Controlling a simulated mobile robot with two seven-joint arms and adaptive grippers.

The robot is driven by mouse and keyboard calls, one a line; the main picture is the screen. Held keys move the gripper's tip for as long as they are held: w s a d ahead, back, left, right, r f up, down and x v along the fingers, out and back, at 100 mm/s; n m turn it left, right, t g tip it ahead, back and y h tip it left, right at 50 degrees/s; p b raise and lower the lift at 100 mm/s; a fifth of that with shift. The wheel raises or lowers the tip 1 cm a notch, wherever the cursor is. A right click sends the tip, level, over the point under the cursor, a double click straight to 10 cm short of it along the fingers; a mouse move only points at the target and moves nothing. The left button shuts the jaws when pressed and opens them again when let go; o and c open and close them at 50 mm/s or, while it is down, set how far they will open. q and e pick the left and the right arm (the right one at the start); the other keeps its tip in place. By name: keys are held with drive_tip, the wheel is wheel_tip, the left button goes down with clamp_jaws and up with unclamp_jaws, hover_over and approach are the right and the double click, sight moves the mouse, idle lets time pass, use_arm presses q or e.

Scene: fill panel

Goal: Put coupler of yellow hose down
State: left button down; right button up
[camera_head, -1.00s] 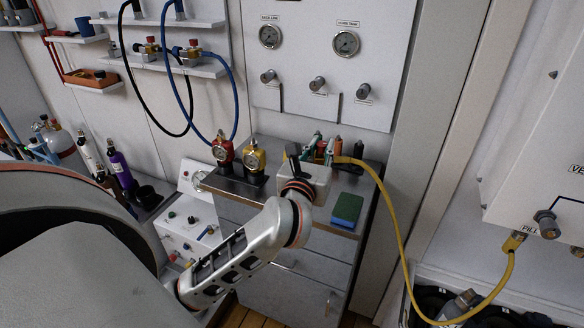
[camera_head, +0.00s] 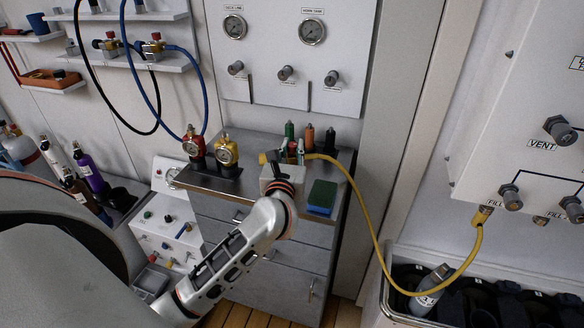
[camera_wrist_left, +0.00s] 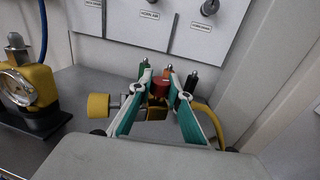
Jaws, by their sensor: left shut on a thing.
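The yellow hose (camera_head: 361,212) hangs in a loop from my left gripper down to a fill fitting on the right panel. My left gripper (camera_head: 291,150) is over the back of the grey cabinet top (camera_head: 238,187). In the left wrist view its green-padded fingers (camera_wrist_left: 157,82) close on the hose's coupler (camera_wrist_left: 155,113), whose yellow end (camera_wrist_left: 98,106) sticks out left; the hose leaves to the right. The fingers and palm hide part of the coupler. I cannot tell whether it touches the cabinet top. My right gripper is not in view.
Green, orange and dark upright items (camera_head: 309,136) stand just behind the gripper. A green-and-blue sponge (camera_head: 322,197) lies at the cabinet's right front. Red (camera_head: 194,147) and yellow (camera_head: 227,152) gauge regulators stand at left. The gauge panel (camera_head: 268,64) rises behind.

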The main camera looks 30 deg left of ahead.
use_arm(q)
wheel_tip(320, 180, down, 2)
drive_tip(key=shift+f, duration=0.15)
drive_tip(key=shift+f+b, duration=0.55)
drive_tip(key=shift+f, duration=1.2)
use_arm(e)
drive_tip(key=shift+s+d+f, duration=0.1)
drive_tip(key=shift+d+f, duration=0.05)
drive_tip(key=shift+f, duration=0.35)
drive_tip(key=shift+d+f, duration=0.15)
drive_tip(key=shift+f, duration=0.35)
